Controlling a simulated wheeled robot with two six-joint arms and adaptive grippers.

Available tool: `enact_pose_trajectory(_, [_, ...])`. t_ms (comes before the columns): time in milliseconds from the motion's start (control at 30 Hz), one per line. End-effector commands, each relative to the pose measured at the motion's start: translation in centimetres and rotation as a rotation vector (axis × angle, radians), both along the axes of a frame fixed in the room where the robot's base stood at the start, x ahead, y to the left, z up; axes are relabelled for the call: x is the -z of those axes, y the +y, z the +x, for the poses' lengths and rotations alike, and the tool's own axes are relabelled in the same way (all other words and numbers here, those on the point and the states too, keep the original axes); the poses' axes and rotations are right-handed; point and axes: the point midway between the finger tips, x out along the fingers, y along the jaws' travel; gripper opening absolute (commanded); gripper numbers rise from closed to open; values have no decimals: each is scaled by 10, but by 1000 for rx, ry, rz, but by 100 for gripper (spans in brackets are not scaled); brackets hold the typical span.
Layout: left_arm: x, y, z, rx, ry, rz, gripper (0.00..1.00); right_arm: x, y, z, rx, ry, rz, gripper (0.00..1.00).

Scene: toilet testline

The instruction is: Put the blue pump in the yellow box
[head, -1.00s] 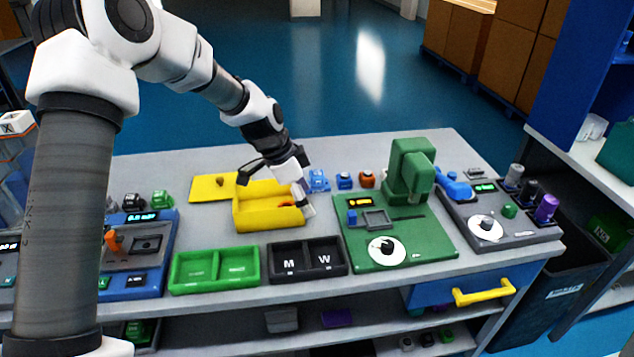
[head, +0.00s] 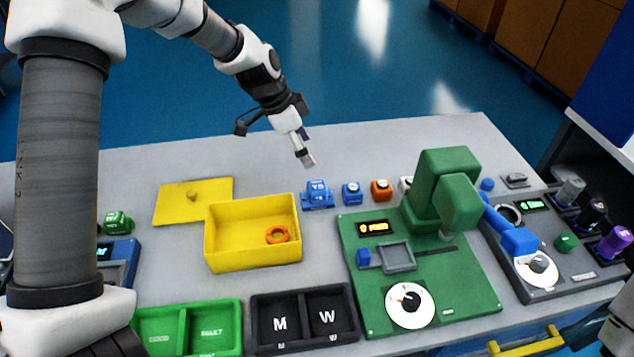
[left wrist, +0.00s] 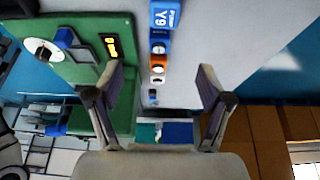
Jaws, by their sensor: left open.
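The blue pump (head: 317,194), a small blue block with white marks on it, stands on the table just right of the yellow box. It also shows at the top edge of the left wrist view (left wrist: 164,16), partly cut off. The open yellow box (head: 238,262) holds an orange ring (head: 277,235) in its right front part. My left gripper (head: 308,160) is open and empty, in the air above and behind the pump. Its two fingers also show spread apart in the left wrist view (left wrist: 160,92). My right gripper is not in view.
A yellow lid (head: 178,206) lies left of the box. Small blue (head: 352,193) and orange (head: 381,190) parts stand right of the pump, beside a green machine (head: 470,290). Green (head: 239,325) and black (head: 254,325) trays lie in front.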

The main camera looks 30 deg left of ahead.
Motion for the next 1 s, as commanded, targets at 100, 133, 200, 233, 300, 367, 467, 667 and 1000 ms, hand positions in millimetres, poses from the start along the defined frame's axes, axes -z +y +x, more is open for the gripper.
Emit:
enact_pose_trajectory(100, [29,0,0,0,0,0,79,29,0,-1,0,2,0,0])
enact_pose_trajectory(133, [35,0,0,0,0,0,79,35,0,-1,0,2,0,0])
enact_pose_trajectory(200, [47,0,0,0,0,0,79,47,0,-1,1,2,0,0])
enact_pose_trajectory(233, [52,0,0,0,0,0,79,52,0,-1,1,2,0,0])
enact_pose_trajectory(300, [63,0,-1,0,0,0,79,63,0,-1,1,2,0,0])
enact_pose_trajectory(367, [69,0,-1,0,0,0,79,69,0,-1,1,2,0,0])
enact_pose_trajectory(467, [75,-1,0,0,0,0,79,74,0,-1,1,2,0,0])
enact_pose_trajectory(667, [95,-8,5,1,3,1,79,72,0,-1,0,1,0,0])
enact_pose_trajectory(1000, [143,-21,19,0,2,1,79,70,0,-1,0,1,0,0])
